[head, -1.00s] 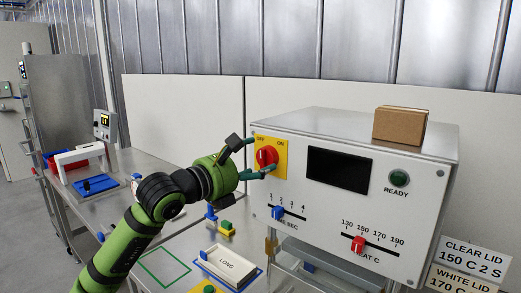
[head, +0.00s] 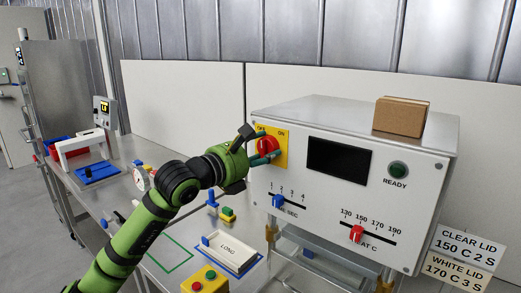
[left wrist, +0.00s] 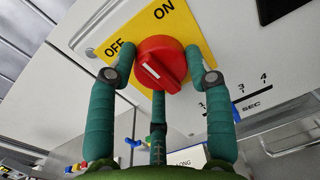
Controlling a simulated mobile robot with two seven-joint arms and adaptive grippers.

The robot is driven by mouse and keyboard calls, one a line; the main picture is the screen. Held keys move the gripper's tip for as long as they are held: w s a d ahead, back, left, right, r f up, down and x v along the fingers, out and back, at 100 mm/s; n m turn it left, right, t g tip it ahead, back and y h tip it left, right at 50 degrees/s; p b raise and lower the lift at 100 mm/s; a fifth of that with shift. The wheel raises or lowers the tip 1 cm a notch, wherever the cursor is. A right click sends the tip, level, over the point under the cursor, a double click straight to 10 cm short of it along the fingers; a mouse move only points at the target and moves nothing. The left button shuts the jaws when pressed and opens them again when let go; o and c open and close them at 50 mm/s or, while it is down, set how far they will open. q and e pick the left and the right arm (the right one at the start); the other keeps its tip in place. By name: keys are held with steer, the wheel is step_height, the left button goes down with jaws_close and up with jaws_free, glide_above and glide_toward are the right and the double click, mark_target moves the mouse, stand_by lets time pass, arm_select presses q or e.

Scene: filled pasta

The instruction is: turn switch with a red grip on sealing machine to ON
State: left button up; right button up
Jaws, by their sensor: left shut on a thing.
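The sealing machine (head: 370,225) is a white and grey box at the right. Its switch has a red grip (head: 267,147) on a yellow plate (head: 283,152) marked OFF and ON. In the left wrist view the red grip (left wrist: 165,62) shows a white line that slants up-left, toward the OFF side. My left gripper (head: 262,146) reaches it from the left. In the left wrist view my green-fingered left gripper (left wrist: 161,77) is shut on the red grip, with fingertips at both its sides. My right gripper is not in view.
Below the switch are a blue time slider (head: 278,202) and a red heat slider (head: 356,233). A brown box (head: 401,117) sits on the machine. A white LONG tray (head: 229,252) and a yellow button box (head: 204,281) stand on the bench below my arm.

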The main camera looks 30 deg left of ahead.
arm_select(q)
steer(key=m+b, duration=0.4)
steer(key=b, duration=0.1)
steer(key=shift+s+r, duration=0.1)
steer(key=shift+r, duration=0.15)
steer(key=m+b, duration=0.1)
steer(key=m, duration=0.1)
steer(key=shift+m+b, duration=0.4)
steer(key=shift+r+m+b, duration=0.15)
steer(key=shift+m+b, duration=0.35)
steer(key=shift+m, duration=0.9)
steer(key=o, duration=0.9)
steer(key=shift+o, duration=1.3)
steer(key=shift+d, duration=0.3)
steer(key=shift+g, duration=0.3)
